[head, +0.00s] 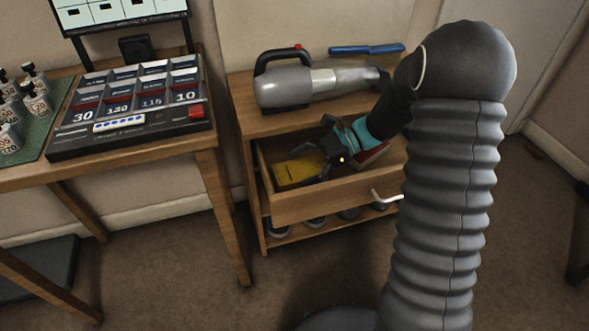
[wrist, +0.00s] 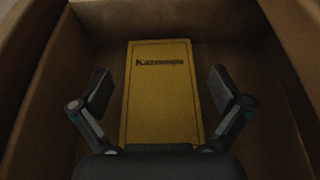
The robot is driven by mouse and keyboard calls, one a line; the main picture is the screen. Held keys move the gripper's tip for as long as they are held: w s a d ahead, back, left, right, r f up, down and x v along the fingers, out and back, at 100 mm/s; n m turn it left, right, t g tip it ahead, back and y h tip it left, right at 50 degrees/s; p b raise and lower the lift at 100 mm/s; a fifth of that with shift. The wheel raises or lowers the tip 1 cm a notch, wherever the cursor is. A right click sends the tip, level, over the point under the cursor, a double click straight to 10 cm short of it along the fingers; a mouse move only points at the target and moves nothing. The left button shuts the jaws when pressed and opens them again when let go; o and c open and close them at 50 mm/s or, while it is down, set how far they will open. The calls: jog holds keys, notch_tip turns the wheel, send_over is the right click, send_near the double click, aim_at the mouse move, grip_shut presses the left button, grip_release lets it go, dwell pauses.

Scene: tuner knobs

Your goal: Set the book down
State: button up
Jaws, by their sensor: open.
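A yellow book (head: 297,170) lies flat in the open drawer (head: 330,199) of the small wooden cabinet. It also shows in the wrist view (wrist: 160,95), with dark lettering near its far end. My gripper (head: 333,150) is inside or just above the drawer, at the right of the book in the head view. In the wrist view my gripper (wrist: 161,92) is open, with one finger on each side of the book and apart from it. The near end of the book is hidden behind my gripper's body.
A grey handheld vacuum (head: 300,82) and a blue object (head: 366,49) lie on the cabinet top. A desk at the left holds a black button panel (head: 132,105). Shoes (head: 315,221) stand on the shelf under the drawer. Drawer walls surround my gripper closely.

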aim_at(322, 164)
jog(key=v, duration=0.6)
jog(key=shift+d+r, duration=0.1)
jog(key=shift+d, duration=0.1)
dwell(1.0)
